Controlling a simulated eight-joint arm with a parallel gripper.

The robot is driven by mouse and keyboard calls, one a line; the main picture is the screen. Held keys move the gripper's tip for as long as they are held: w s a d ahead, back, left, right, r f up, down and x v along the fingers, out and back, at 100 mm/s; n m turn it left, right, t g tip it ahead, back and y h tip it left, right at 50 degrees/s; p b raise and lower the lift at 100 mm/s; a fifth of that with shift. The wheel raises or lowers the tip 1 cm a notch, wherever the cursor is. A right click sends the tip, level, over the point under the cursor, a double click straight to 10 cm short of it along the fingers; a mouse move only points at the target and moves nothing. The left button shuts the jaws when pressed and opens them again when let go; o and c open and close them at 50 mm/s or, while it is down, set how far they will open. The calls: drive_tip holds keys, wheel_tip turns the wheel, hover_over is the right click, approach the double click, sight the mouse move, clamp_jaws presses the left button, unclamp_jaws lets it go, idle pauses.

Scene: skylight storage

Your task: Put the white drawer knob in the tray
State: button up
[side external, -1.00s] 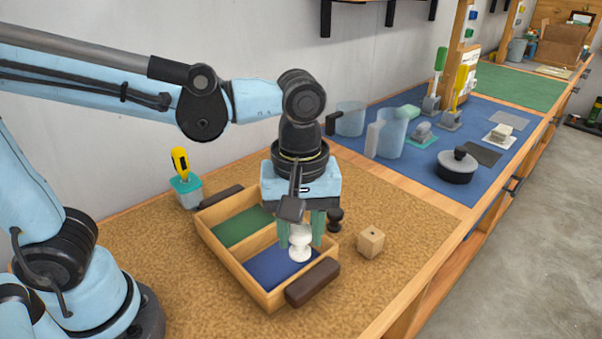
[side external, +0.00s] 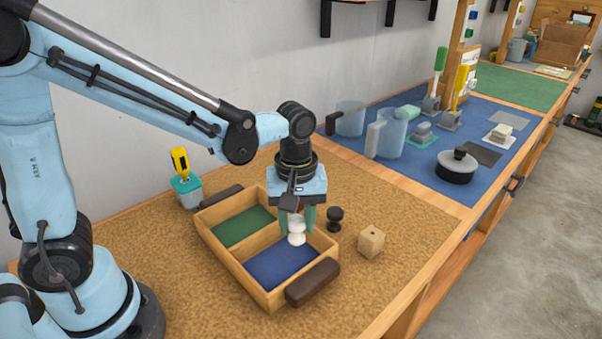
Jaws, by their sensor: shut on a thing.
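The white drawer knob (side external: 297,231) is between the green fingers of my gripper (side external: 297,220), which is shut on it. My gripper points down over the wooden tray (side external: 262,291). The tray has two compartments, one with a green floor and one with a blue floor, and dark brown handles at its ends. The knob shows in front of the divider, at the back part of the blue compartment. I cannot tell whether it touches the blue floor.
A black knob (side external: 334,220) stands just right of the tray, close to my gripper. A wooden cube (side external: 371,241) is further right. A yellow-handled tool in a teal-topped holder (side external: 186,187) stands behind the tray. Pitchers and a lidded pot (side external: 457,167) are on the blue mat.

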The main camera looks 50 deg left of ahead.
sight(297, 236)
drive_tip(key=shift+f, duration=1.85)
drive_tip(key=shift+f, duration=0.15)
drive_tip(key=o, duration=0.8)
wheel_tip(297, 236, up, 12)
drive_tip(key=shift+r, duration=0.1)
drive_tip(key=shift+s+a+r, duration=0.1)
drive_tip(key=shift+s+a, duration=0.05)
drive_tip(key=shift+s, duration=0.05)
drive_tip(key=s+a+f+m+t, duration=0.1)
drive_tip(key=s+a+m+t, duration=0.3)
drive_tip(key=m, duration=0.6)
drive_tip(key=shift+a+f+t, duration=0.15)
drive_tip(key=shift+a+t, duration=1.15)
drive_tip(key=shift+t, duration=0.3)
